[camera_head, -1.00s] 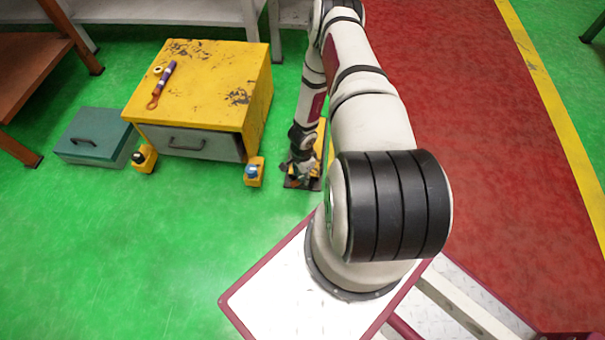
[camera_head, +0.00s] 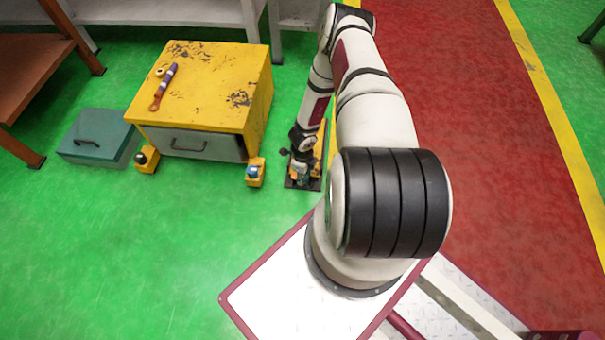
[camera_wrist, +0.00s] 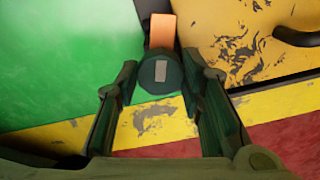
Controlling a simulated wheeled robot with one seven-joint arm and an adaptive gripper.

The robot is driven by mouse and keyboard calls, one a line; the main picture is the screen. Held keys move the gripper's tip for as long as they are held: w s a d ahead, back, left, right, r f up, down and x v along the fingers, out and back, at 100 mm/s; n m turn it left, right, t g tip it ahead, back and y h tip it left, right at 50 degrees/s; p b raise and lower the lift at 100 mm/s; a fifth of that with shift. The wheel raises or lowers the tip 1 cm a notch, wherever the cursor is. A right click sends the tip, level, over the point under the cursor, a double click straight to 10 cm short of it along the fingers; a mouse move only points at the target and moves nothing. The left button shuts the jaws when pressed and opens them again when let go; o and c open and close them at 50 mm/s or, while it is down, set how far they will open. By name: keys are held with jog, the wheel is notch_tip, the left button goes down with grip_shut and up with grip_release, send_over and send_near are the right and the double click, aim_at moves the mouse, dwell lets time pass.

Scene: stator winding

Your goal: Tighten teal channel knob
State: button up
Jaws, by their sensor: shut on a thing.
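A dark teal round knob (camera_wrist: 160,72) with a pale grey rectangular mark on its face sits in the upper middle of the wrist view. An orange bar (camera_wrist: 162,30) runs up behind it. The two dark fingers of my gripper (camera_wrist: 161,80) stand on either side of the knob and are shut on it. In the head view my gripper (camera_head: 302,176) points down at a dark base plate (camera_head: 291,184) on the floor, right of the yellow cabinet. There the arm hides most of the fixture, and the knob cannot be made out clearly.
The yellow cabinet (camera_head: 210,90) has a grey drawer and a purple-handled tool (camera_head: 165,86) on top. Small yellow boxes stand before it, one with a black knob (camera_head: 148,158), one with a blue knob (camera_head: 255,171). A teal case (camera_head: 97,140) lies left. Green floor in front is clear.

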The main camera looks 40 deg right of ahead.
jog(key=m, duration=0.2)
jog(key=m+p, duration=0.1)
jog(key=shift+s+d+r+m, duration=0.1)
jog(key=shift+d+m, duration=0.05)
jog(key=shift+m, duration=0.25)
jog(key=m+p, duration=0.2)
jog(key=m, duration=0.1)
jog(key=shift+m, duration=0.3)
jog(key=m+p, duration=0.3)
jog(key=m, duration=0.3)
jog(key=shift+s+p, duration=0.1)
jog(key=shift+p, duration=0.25)
jog(key=o, duration=1.2)
